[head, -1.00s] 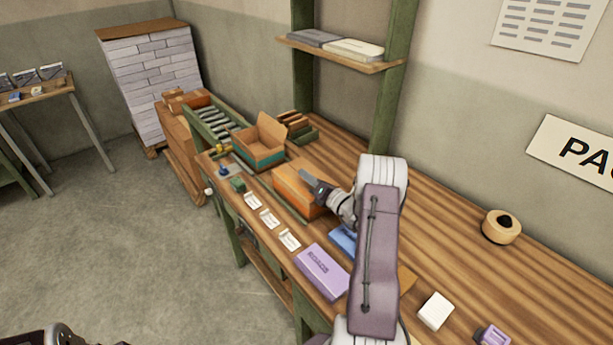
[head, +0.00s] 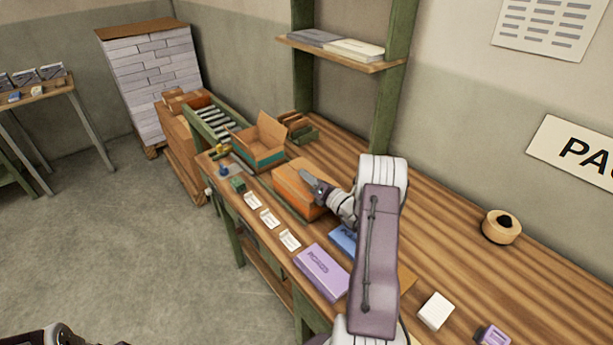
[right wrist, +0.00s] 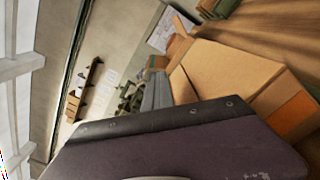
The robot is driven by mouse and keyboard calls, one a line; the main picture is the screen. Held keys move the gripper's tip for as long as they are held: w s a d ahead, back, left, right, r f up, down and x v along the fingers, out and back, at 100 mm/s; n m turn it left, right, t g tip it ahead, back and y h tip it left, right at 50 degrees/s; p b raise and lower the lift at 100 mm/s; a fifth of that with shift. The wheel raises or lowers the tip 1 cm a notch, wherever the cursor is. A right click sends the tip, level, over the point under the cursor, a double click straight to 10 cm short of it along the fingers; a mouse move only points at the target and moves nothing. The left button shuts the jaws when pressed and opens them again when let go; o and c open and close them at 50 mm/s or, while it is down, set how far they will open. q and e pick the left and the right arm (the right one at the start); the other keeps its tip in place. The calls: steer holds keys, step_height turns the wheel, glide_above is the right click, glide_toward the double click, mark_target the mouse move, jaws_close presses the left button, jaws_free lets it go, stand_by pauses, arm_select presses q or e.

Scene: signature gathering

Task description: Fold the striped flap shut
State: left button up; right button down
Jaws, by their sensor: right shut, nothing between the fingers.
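A cardboard box with orange sides (head: 290,190) sits on the bench in the head view. In the right wrist view its tan top (right wrist: 230,68) and an orange side panel show large. My right gripper (head: 305,176) is shut and empty, with its tips at the top of this box. Whether they touch it I cannot tell. In the wrist view its grey fingers (right wrist: 156,92) are together beside the box. I cannot make out stripes on any flap. My left gripper's fingers are out of view; only a dark part of mine shows at bottom left.
Behind stands an open box with a teal band (head: 262,158) and a raised flap. A purple box (head: 322,271), a blue box (head: 343,238) and white cards (head: 270,219) lie near the front edge.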

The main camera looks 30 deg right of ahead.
steer(key=c, duration=1.6)
jaws_free()
steer(key=shift+c, duration=0.2)
steer(key=shift+s, duration=0.1)
steer(key=s+b, duration=0.1)
steer(key=s, duration=0.7)
steer(key=shift+s+d+b, duration=0.3)
steer(key=shift+s+d, duration=0.1)
